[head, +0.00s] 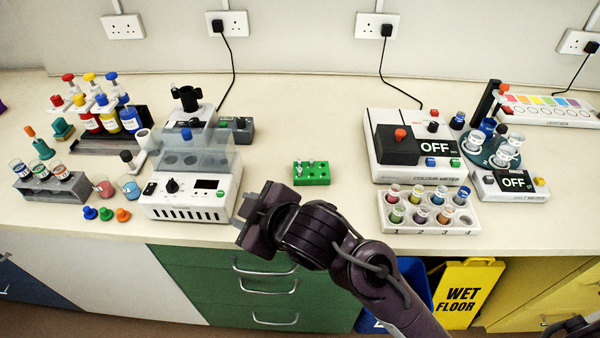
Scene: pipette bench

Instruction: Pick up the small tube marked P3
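No marking P3 can be read on any tube in the head view. A small green rack (312,180) stands near the middle of the bench, with a small pale tube (299,168) at its left end. A grey rack (52,187) at the far left holds three larger tubes with labels too small to read. A white rack (430,222) at the right holds several coloured tubes. My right gripper (246,208) is over the bench's front edge, left of and nearer than the green rack. Its fingertips are unclear. My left gripper is out of view.
A white heater-like unit (190,205) with a clear lid stands just left of my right gripper. A colour meter (415,150) stands to the right of the green rack. Bench around the green rack is clear. Coloured caps (106,214) lie at the front left.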

